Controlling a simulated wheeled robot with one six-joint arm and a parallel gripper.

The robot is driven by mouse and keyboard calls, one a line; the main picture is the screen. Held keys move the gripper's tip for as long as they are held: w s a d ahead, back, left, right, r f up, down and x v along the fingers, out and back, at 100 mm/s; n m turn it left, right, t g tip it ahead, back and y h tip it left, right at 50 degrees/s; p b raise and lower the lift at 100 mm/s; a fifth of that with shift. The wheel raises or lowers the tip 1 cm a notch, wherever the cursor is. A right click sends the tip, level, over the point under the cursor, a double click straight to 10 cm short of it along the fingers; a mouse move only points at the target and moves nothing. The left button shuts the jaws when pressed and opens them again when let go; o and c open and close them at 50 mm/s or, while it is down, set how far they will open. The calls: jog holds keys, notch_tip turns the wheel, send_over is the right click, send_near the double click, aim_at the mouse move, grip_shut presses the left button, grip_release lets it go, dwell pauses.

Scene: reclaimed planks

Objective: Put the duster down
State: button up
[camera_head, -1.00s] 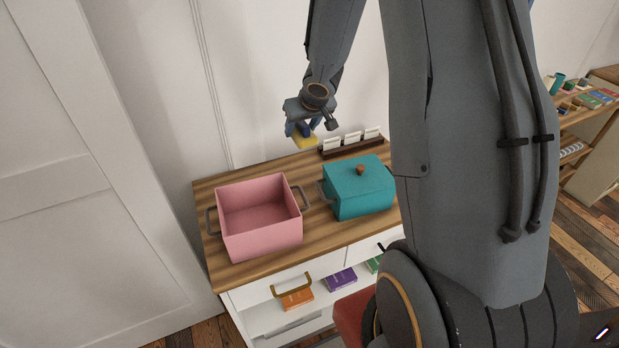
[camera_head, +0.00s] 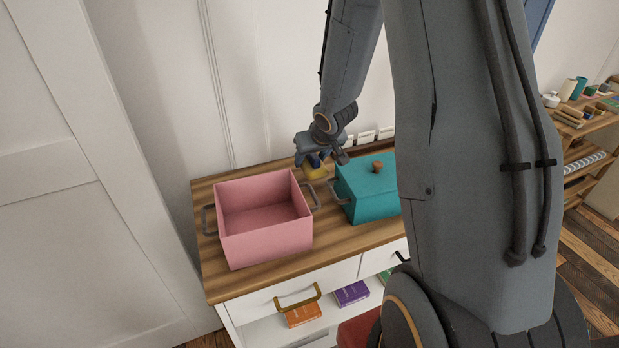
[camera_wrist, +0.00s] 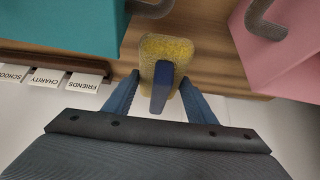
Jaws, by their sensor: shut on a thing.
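The duster has a yellow pad (camera_wrist: 167,48) and a dark blue handle (camera_wrist: 160,88). My gripper (camera_wrist: 158,88) is shut on the handle, with a blue finger on each side. In the head view, my gripper (camera_head: 318,163) holds the duster (camera_head: 315,174) low over the back of the wooden cabinet top (camera_head: 245,183), behind and between the pink pot and the teal pot. I cannot tell whether the pad touches the wood.
The open pink pot (camera_head: 265,243) stands on the left and the lidded teal pot (camera_head: 368,195) on the right, their handles close to the duster. A rack of white labelled cards (camera_wrist: 45,78) stands along the back. Bare wood lies around the pots.

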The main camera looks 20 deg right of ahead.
jog(key=shift+f+b, duration=0.35)
jog(key=shift+f, duration=2.1)
jog(key=shift+f, duration=0.1)
jog(key=o, duration=1.2)
